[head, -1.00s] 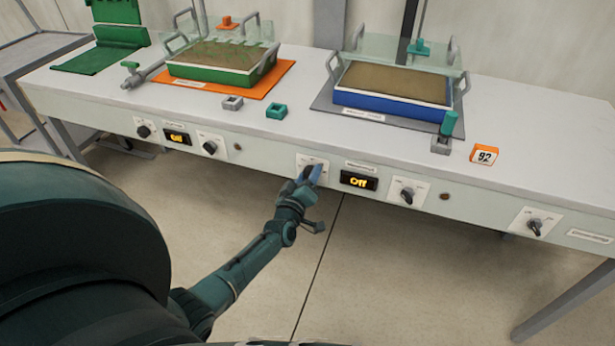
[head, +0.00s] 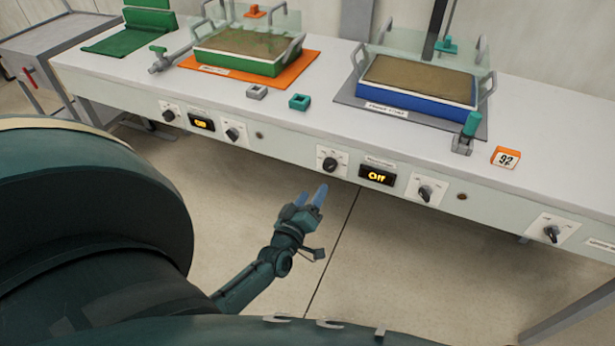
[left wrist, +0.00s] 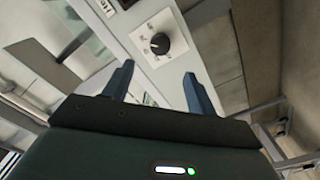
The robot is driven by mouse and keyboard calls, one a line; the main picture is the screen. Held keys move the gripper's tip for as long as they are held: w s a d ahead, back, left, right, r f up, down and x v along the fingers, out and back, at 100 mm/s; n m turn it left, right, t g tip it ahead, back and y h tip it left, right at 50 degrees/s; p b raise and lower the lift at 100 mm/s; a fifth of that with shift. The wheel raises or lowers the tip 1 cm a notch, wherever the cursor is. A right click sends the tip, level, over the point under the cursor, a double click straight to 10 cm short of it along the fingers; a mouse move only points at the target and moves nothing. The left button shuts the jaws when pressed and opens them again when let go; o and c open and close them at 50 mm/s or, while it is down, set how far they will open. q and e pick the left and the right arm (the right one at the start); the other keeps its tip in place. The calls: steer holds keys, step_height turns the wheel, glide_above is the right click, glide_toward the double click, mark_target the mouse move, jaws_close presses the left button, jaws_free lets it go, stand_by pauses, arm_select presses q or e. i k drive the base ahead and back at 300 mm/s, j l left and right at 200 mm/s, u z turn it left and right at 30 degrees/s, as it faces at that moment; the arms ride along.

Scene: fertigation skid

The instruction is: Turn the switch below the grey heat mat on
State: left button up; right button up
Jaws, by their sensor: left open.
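The grey heat mat (head: 350,92) lies on the bench under a blue tray (head: 415,104) of soil. On the panel below it are a black rotary switch (head: 330,164), a display (head: 377,176) reading "Off", and a second black knob (head: 425,193). The rotary switch also shows in the left wrist view (left wrist: 159,43), on a white plate beyond my fingertips. My left gripper (head: 310,195) is open and empty, below and in front of this switch and apart from it. It also shows in the left wrist view (left wrist: 158,82). My right gripper is not in view.
An orange mat (head: 300,72) with a green tray (head: 240,62) is on the left, with its own display (head: 201,122) and knobs below. Another knob (head: 552,233) is at the far right. An orange "92" block (head: 506,157) stands near the bench edge. The floor before the panel is clear.

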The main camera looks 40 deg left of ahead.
mark_target(425, 191)
steer(key=k+l, duration=0.2)
steer(key=k, duration=0.3)
steer(key=k+l, duration=0.15)
steer(key=k, duration=0.3)
